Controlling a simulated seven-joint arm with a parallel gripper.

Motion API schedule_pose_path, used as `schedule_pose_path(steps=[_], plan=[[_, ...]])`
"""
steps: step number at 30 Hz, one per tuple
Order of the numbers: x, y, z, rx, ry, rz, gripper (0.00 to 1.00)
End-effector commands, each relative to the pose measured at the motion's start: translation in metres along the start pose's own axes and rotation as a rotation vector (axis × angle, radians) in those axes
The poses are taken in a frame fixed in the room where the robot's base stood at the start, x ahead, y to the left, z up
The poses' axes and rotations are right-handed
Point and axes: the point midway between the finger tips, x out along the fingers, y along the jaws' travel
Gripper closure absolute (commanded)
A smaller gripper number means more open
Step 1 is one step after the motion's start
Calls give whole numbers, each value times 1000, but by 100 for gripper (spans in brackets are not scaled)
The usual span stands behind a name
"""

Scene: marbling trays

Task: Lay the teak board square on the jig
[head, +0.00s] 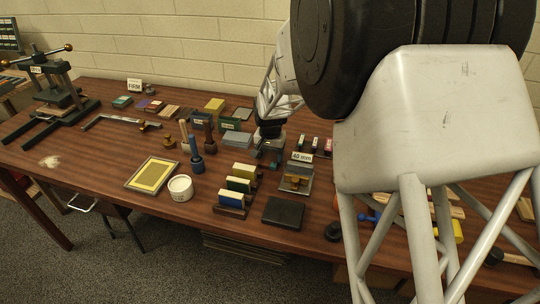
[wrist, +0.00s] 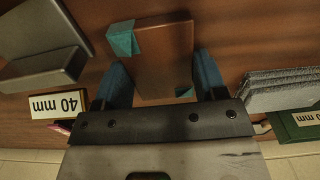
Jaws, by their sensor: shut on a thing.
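My gripper (wrist: 162,78) is shut on a reddish-brown board (wrist: 165,50) with teal patches at two corners, which I take to be the teak board. The blue fingers stand on either side of it. In the head view my gripper (head: 268,140) is small and low over the table, and the board in it is hard to make out. A grey metal piece with an upright face (wrist: 45,75), probably the jig, lies left of the board in the wrist view. Board height is unclear.
A grey stack (wrist: 285,88) and a green labelled box (wrist: 296,124) are close on the right in the wrist view. In the head view, a black slab (head: 283,214), coloured blocks (head: 237,184) and upright tools (head: 196,155) stand nearby.

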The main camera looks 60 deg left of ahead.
Motion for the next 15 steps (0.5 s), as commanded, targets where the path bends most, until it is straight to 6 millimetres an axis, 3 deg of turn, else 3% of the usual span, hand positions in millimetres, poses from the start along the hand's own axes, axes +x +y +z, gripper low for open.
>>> schedule_pose_path(steps=[13,14,15], plan=[[4,0,0,0,0,0,59],[4,0,0,0,0,0,33],[4,0,0,0,0,0,27]])
